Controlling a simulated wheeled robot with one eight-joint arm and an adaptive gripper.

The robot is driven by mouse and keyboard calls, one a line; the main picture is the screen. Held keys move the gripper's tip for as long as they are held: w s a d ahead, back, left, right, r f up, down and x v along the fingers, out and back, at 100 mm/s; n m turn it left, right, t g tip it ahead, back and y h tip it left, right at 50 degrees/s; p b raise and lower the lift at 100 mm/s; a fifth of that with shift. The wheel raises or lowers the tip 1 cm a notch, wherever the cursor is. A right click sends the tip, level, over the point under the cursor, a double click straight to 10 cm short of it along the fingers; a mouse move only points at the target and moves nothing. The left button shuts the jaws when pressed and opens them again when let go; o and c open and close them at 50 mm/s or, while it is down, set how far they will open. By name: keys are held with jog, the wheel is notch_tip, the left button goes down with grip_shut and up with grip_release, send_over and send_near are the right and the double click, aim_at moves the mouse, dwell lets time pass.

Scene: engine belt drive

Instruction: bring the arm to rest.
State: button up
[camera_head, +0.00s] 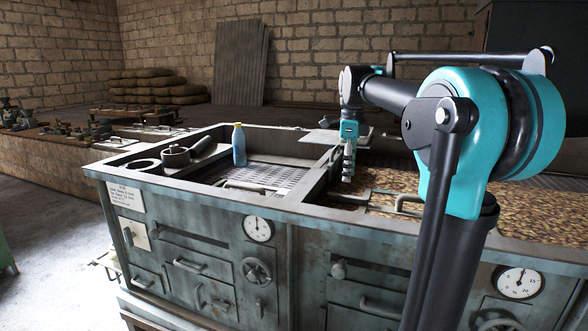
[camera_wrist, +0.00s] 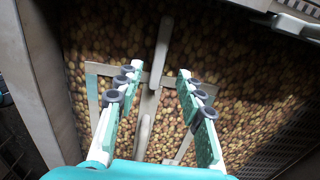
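My gripper (camera_head: 348,160) hangs from the end of my arm over the divider area of the metal machine, at the left edge of the compartment filled with brown, grainy material (camera_head: 450,205). In the wrist view my gripper (camera_wrist: 158,78) has its two green-and-grey fingers spread apart, with nothing held between them. The brown material (camera_wrist: 95,35) lies below the fingers, and a metal cross-shaped frame (camera_wrist: 162,50) shows between and beyond them. My arm is bent, with its links raised above the machine.
The grey-green machine (camera_head: 195,235) has gauges, drawers and a handwheel on its front. A blue bottle with a yellow cap (camera_head: 239,148) stands in the left compartment, beside a dark cylindrical pot (camera_head: 176,157). Stacked sacks (camera_head: 150,85) lie behind. Bare floor is at left.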

aim_at(347, 195)
notch_tip(347, 195, down, 7)
jog(key=shift+f, duration=0.1)
dwell(0.3)
notch_tip(347, 195, up, 12)
notch_tip(347, 195, down, 12)
jog(key=shift+f, duration=0.1)
jog(key=n, duration=0.5)
jog(key=shift+n, duration=1.9)
jog(key=shift+r, duration=0.25)
